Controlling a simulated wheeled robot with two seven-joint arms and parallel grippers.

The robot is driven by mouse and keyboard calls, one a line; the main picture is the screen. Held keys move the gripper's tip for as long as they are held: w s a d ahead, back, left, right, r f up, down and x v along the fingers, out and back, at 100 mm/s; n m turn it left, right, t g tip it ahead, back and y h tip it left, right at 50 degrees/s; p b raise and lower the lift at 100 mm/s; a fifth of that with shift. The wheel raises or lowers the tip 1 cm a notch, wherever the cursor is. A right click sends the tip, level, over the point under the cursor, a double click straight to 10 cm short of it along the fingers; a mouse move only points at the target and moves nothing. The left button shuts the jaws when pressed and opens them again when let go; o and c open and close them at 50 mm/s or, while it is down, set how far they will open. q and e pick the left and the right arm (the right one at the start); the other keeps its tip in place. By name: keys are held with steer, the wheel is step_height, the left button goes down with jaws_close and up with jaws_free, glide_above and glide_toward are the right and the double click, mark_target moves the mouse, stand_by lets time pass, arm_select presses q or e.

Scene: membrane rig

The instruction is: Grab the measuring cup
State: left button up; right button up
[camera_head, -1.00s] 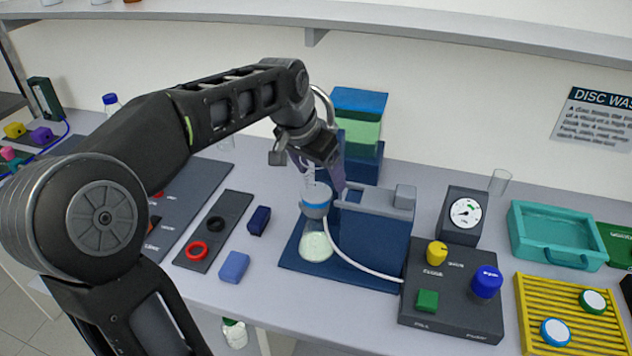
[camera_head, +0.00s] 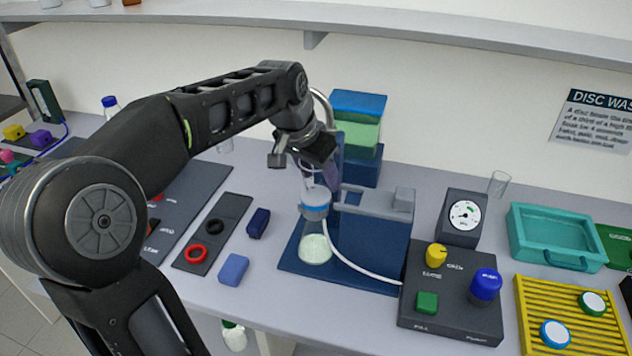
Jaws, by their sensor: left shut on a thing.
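My left gripper (camera_head: 324,184) is above the blue filter stand (camera_head: 372,245), directly over a round grey-and-blue filter holder (camera_head: 315,207). Its fingers are shut on a clear vessel (camera_head: 308,182) just above the holder; the fingers partly hide it, and I cannot tell whether it touches the holder. I cannot tell for sure which clear vessel is the measuring cup. Another clear cup (camera_head: 498,184) stands behind the gauge, on the right. A third clear vessel (camera_head: 225,146) shows partly behind my left arm. My right gripper is not in view.
A pale round flask (camera_head: 315,249) sits under the holder, and a white hose curves to the dark control box (camera_head: 450,300). A gauge (camera_head: 464,215), teal tray (camera_head: 555,262) and yellow rack (camera_head: 532,338) stand to the right. A blue block (camera_head: 234,269) lies in front.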

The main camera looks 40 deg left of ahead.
arm_select(q)
step_height(320, 180, up, 10)
steer(key=shift+b, duration=0.35)
stand_by(0.7)
